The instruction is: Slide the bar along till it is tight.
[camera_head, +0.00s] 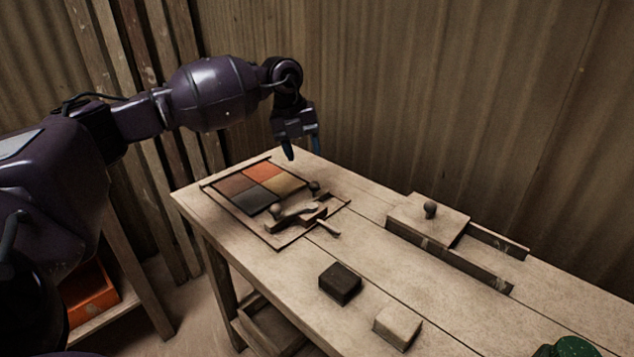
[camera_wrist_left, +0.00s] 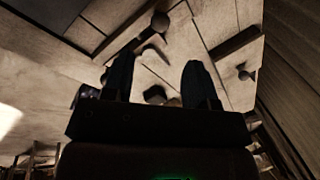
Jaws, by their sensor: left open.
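The bar (camera_head: 299,211) lies in the flat wooden tray (camera_head: 283,241), beside four tiles (camera_head: 262,188) coloured brown, orange, black and tan. It has a dark round knob at each end, and a lever with a pale handle (camera_head: 328,228) lies at its right side. I cannot tell whether the bar touches the tiles. My left gripper (camera_head: 303,152) is open and empty, pointing down above the far end of the tray, apart from the bar. In the left wrist view one knob (camera_wrist_left: 160,22) shows beyond the spread fingers (camera_wrist_left: 158,62); the fingers hide part of the bar. My right gripper is not in view.
A dark block (camera_head: 340,283) and a pale block (camera_head: 397,327) sit near the bench's front edge. A wooden slide with a knobbed lid (camera_head: 428,219) stands at the right. A green object (camera_head: 570,347) is at the lower right. A corrugated wall (camera_head: 430,90) stands close behind the bench.

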